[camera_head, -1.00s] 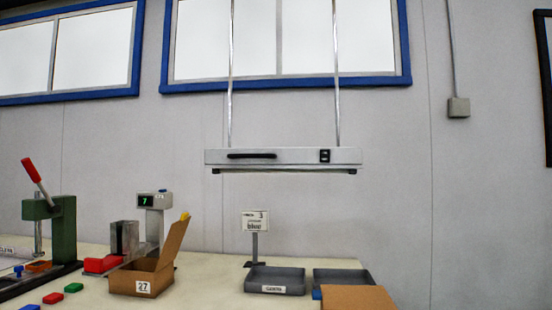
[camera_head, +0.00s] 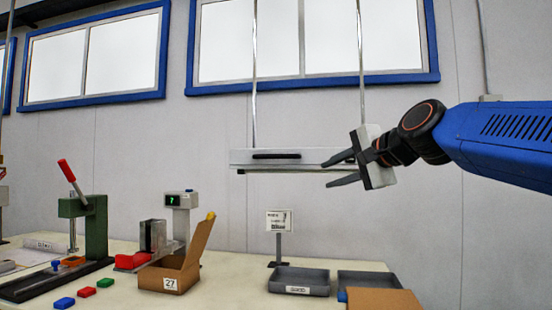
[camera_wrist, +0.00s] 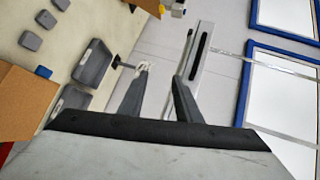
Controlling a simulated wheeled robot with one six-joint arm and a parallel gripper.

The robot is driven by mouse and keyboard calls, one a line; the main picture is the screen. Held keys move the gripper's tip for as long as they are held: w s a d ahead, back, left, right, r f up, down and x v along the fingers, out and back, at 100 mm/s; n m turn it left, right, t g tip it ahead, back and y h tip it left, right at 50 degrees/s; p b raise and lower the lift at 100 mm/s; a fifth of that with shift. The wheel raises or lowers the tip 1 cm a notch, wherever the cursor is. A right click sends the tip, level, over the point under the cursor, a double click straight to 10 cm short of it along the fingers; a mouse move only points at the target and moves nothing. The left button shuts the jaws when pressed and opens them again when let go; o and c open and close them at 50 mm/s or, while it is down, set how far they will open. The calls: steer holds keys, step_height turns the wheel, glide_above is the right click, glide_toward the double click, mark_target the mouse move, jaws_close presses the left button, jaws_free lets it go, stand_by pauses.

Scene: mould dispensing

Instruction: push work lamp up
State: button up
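The work lamp (camera_head: 265,158) is a long pale bar with a dark handle (camera_head: 276,156) on its front. It hangs level on two thin rods in front of the wall, above the table. My gripper (camera_head: 333,172) is at the lamp's right end in the head view, its fingers pointing left, spread apart and empty. It hides the lamp's right part, including the switch. Whether it touches the lamp I cannot tell. In the wrist view the lamp (camera_wrist: 196,62) lies beyond the open fingers (camera_wrist: 158,92), nearer the right one.
The space between lamp and table is mostly free.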

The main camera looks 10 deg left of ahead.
steer(key=m+y, duration=0.2)
glide_toward(278, 156)
steer(key=x, duration=1.1)
steer(key=shift+w, duration=0.15)
jaws_close()
